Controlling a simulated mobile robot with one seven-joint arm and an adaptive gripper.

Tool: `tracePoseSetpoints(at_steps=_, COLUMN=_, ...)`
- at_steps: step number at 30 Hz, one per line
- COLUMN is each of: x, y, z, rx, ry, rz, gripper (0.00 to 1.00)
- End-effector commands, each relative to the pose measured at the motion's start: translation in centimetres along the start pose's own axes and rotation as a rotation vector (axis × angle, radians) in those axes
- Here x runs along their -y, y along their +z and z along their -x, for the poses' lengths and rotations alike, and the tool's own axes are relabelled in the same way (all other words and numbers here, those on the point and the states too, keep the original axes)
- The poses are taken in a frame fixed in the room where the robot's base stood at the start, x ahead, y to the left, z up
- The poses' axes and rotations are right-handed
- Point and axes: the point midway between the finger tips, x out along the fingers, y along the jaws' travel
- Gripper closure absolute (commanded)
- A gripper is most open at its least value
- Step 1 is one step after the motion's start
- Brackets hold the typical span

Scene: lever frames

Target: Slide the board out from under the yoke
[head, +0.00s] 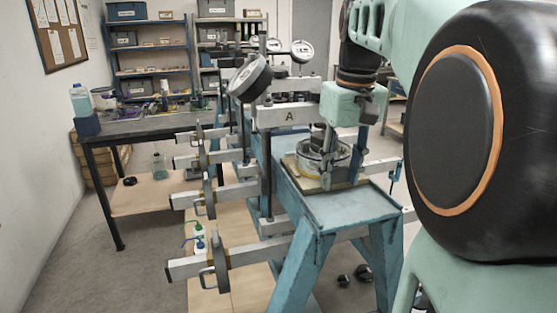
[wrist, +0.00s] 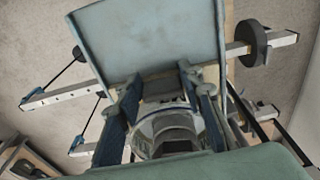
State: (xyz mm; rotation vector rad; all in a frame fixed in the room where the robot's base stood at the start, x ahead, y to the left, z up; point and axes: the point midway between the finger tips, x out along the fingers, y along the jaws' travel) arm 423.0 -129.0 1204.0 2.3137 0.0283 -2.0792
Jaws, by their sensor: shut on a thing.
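The board (head: 294,165) is a thin, light-brown slab lying flat on the blue stand's top (head: 340,205). A round clear-walled dish (head: 312,160) with metal parts sits on it and also shows in the wrist view (wrist: 150,128). My gripper (head: 342,186) points down at the near side of the dish, shut on the board's near edge. In the wrist view its two fingertips (wrist: 157,88) stand apart with a dark edge between them. The yoke around the dish is mostly hidden by my gripper; I cannot make out its gap above the board.
A grey lever beam marked A (head: 290,116) and a dial gauge (head: 250,78) stand just left of the dish. More lever beams with round weights (head: 214,266) reach left. Black weights (head: 363,273) lie on the floor. The stand's near top is bare.

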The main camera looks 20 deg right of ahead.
Motion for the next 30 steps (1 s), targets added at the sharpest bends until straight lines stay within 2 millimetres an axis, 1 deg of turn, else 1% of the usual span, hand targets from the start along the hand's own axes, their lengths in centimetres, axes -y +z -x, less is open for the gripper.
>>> tracePoseSetpoints(at_steps=1, x=0.0, y=1.3, z=-1.1, rx=0.054, ry=-0.011, rz=-0.002, gripper=0.83)
tracePoseSetpoints(at_steps=30, x=0.0, y=7.1, z=-0.4, rx=0.241, ry=-0.011, rz=-0.003, gripper=0.82)
